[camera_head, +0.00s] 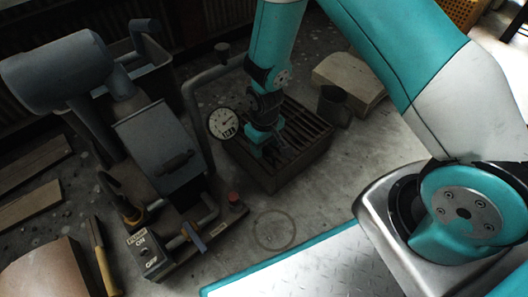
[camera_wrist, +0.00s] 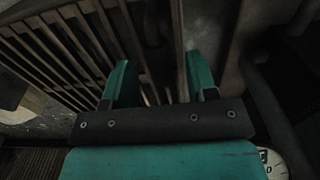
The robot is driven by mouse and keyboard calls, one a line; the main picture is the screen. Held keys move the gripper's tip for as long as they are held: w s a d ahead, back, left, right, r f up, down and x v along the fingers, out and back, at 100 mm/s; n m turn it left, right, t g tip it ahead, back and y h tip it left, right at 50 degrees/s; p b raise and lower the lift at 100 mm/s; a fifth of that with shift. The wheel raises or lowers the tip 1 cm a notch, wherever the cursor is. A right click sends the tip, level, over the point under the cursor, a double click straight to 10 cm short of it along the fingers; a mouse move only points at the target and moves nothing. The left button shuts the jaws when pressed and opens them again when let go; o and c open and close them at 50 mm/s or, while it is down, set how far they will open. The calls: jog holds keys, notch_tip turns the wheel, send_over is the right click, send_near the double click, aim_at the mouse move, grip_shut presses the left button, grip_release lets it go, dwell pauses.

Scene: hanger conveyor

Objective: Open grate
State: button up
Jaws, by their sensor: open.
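The grate (camera_head: 299,132) is a dark slatted panel on top of a low box in the middle of the head view. Its slats also fill the upper left of the wrist view (camera_wrist: 62,52). My gripper (camera_head: 283,152) is over the left part of the grate, pointing down. In the wrist view its two teal fingers (camera_wrist: 155,85) are apart, with slats or bars visible between and beyond them. I cannot tell whether the fingers touch the grate. The grate lies flat on its box; my arm hides part of it.
A round gauge (camera_head: 223,123) and a bent pipe (camera_head: 196,95) stand just left of the grate. A grey machine (camera_head: 160,145) with an ON/OFF switch box (camera_head: 148,250) is further left. Floor in front is clear.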

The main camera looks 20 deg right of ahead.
jog(key=shift+f, duration=0.55)
jog(key=shift+r, duration=0.1)
grip_shut()
